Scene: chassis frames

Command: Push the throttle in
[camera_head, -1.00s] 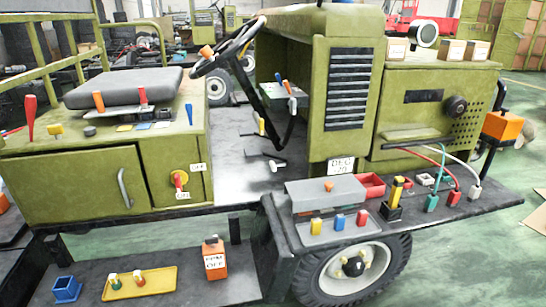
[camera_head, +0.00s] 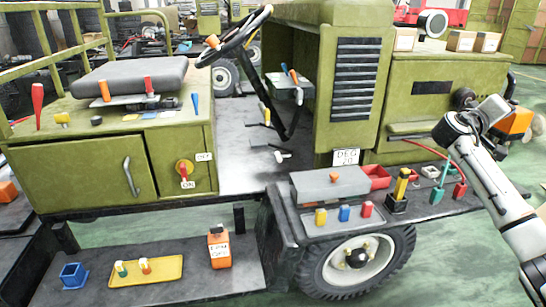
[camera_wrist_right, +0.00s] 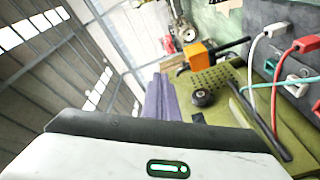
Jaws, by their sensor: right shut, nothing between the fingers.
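No control carries a readable throttle label. A round black knob (camera_head: 464,97) stands on the green side panel, partly behind my right arm in the head view. It shows clearly in the right wrist view (camera_wrist_right: 203,98). Orange and blue levers (camera_head: 290,76) stand by the steering column. My right gripper (camera_head: 493,110) is in front of the panel near the knob, shut and empty. Its fingertips are hard to make out, so I cannot tell whether it touches the knob. The white gripper housing fills the bottom of the wrist view. My left gripper is not in view.
An orange box (camera_head: 517,121) stands at the right, close to my right arm. Coloured cables and connectors (camera_head: 438,194) lie on the dark fender shelf, below the panel. The steering wheel (camera_head: 235,37) and seat (camera_head: 130,78) are on the left.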

